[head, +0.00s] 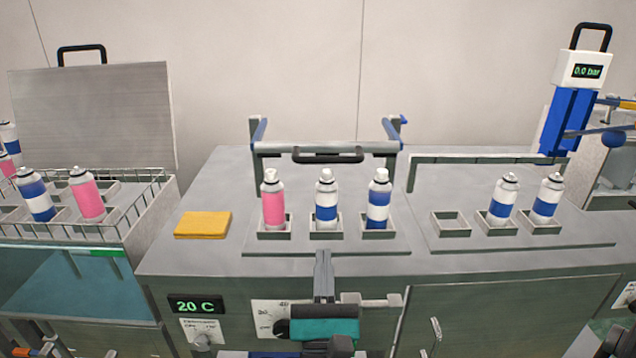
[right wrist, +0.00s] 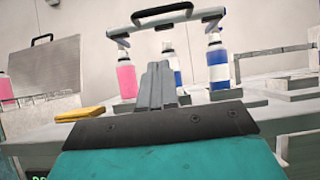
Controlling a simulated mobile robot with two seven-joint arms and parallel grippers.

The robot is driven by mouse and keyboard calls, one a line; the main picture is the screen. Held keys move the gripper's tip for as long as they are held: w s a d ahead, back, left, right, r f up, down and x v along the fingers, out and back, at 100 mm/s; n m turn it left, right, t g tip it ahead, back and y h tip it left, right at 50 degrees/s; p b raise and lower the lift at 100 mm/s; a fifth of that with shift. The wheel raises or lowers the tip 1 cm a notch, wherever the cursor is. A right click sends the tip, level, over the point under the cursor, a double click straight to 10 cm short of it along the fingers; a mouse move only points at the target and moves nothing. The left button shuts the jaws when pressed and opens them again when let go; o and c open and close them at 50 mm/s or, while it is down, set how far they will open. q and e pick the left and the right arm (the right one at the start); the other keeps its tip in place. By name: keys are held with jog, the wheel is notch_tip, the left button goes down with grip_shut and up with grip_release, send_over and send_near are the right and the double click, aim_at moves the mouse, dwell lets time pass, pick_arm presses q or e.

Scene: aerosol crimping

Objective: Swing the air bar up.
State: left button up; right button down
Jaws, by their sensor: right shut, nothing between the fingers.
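The air bar (head: 275,149) is a grey crossbar with a black handle (head: 328,157) and blue-tipped side arms, standing behind the row of three cans at the middle of the bench. In the right wrist view the bar (right wrist: 185,23) shows above the cans, its handle (right wrist: 162,13) on top. My right gripper (head: 324,258) is shut and empty at the bench's front edge, in front of the middle can and apart from the bar. Its closed fingers also show in the right wrist view (right wrist: 158,68). My left gripper is not in view.
A pink can (head: 273,205) and two blue-banded cans (head: 325,213) (head: 378,212) stand upright in sockets before the bar. Two more cans (head: 502,210) stand right. A yellow cloth (head: 202,224) lies left. A wire basket of cans (head: 152,190) is at far left, a gauge (head: 585,72) at far right.

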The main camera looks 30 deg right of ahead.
pick_arm(q)
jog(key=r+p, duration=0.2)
jog(key=p, duration=0.1)
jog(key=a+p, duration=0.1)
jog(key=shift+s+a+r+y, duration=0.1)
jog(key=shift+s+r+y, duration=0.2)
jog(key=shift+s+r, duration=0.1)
pick_arm(e)
jog(key=x, duration=0.4)
jog(key=s+r+x, duration=0.1)
jog(key=x, duration=0.3)
jog(key=a+r+x, duration=0.1)
jog(key=x, duration=0.4)
jog(key=shift+s+r, duration=0.2)
jog(key=shift+w+r, duration=0.1)
